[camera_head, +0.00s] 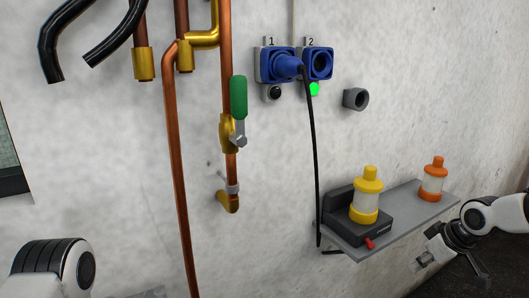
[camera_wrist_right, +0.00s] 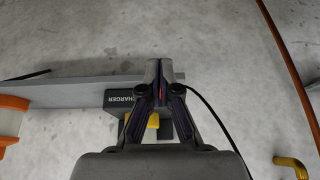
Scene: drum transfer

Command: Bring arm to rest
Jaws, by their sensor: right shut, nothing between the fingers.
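My right gripper (camera_head: 420,262) is at the lower right of the head view, in front of and a little below the right part of the grey shelf (camera_head: 405,199). In the wrist view its two fingers (camera_wrist_right: 165,68) meet at the tips, with nothing visible held. The charger (camera_wrist_right: 121,99) lies beyond the fingers there, partly hidden by them. My left gripper is out of view; only a link of my left arm shows at the lower left of the head view.
A yellow-capped container (camera_head: 366,196) stands upright on the dark charger. An orange-capped one (camera_head: 433,180) stands on the shelf's right part. Copper pipes (camera_head: 172,150) and a green-handled valve (camera_head: 238,98) are left.

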